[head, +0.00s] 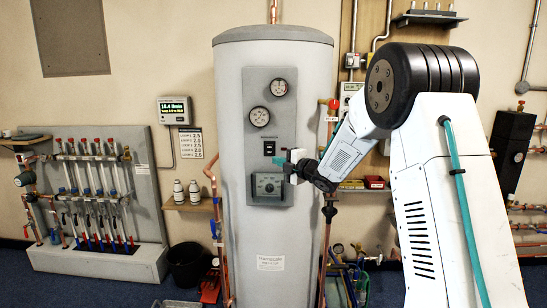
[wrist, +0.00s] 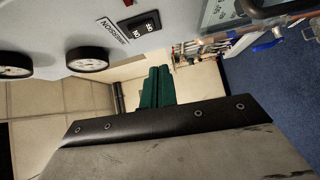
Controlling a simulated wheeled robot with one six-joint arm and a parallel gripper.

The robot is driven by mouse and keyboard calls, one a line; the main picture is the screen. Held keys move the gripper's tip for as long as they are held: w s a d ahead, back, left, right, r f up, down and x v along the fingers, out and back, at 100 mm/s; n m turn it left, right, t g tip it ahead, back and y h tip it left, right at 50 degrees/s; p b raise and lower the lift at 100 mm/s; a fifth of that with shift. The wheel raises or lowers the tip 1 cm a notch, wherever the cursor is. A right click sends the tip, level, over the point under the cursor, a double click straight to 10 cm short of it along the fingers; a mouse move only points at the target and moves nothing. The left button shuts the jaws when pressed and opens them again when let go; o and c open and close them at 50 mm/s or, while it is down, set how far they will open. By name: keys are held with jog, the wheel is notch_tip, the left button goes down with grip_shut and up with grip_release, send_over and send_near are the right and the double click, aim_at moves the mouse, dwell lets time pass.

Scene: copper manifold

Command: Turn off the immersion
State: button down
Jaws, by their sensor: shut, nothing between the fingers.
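The immersion switch (head: 269,148) is a small black rocker on the grey panel (head: 257,90) of the tall cylinder. In the wrist view the switch (wrist: 143,24) shows ON and OFF marks beside a white IMMERSION label (wrist: 113,33). I cannot tell which side is pressed. My gripper (head: 281,161) is in front of the panel, just below and right of the switch. In the wrist view its dark green fingers (wrist: 155,88) are together and empty. They appear apart from the switch.
Two round gauges (head: 260,116) (head: 278,87) sit above the switch, and a grey dial controller (head: 268,185) below it. Copper pipes (head: 216,205) run up the cylinder's left side. A valve manifold (head: 95,190) stands at the left wall. A black bucket (head: 185,265) is on the floor.

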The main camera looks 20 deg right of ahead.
jog(key=v, duration=0.6)
jog(key=shift+s+d+f, duration=0.2)
jog(key=shift+f, duration=0.15)
